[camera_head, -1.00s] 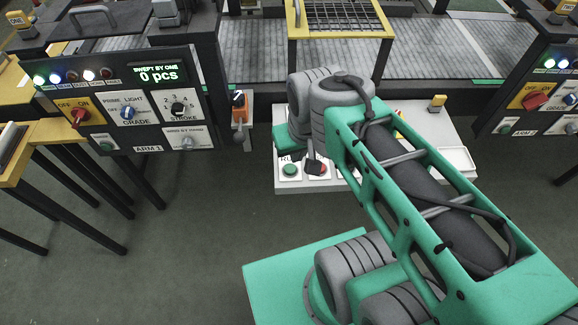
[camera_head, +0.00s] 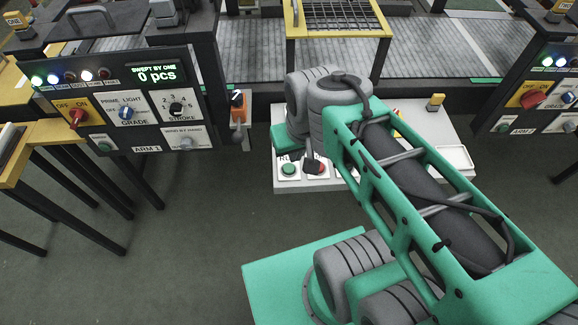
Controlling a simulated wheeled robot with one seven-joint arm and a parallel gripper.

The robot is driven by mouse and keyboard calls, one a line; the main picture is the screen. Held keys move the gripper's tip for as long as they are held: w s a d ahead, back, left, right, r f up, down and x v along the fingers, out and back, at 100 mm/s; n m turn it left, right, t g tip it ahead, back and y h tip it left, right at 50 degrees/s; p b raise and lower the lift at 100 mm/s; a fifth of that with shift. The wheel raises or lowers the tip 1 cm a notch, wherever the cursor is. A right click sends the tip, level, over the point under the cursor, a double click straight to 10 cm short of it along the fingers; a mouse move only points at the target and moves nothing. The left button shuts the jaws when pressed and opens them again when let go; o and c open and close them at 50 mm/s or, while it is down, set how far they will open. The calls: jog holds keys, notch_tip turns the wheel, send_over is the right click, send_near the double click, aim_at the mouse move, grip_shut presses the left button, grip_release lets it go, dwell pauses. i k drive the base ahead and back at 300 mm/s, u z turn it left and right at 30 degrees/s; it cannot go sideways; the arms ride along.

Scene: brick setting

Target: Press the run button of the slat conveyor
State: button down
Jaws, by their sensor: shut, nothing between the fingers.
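A white control box (camera_head: 300,185) stands low in the middle, in front of the slat conveyor (camera_head: 240,60). At its left end a round green button (camera_head: 289,169) sits on a white plate, under a partly hidden label that starts with "RU". A red button (camera_head: 321,168) is just right of it, partly covered. My gripper (camera_head: 312,167) shows as a small dark tip below my wrist. It is shut and empty, over or in front of the red button and to the right of the green one. I cannot tell whether it touches anything. My arm hides the box's middle.
The ARM 1 panel (camera_head: 165,138) stands at the left with a red switch (camera_head: 77,118) and an orange device (camera_head: 238,108) at its side. Another panel (camera_head: 530,118) is at the right. A yellow-framed grating (camera_head: 340,15) bridges the conveyor. The floor at the lower left is open.

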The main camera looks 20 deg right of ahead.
aim_at(288, 169)
jog(key=z, duration=0.65)
jog(key=k, duration=0.95)
jog(key=u, duration=1.25)
jog(key=i, duration=0.5)
jog(key=u, duration=0.05)
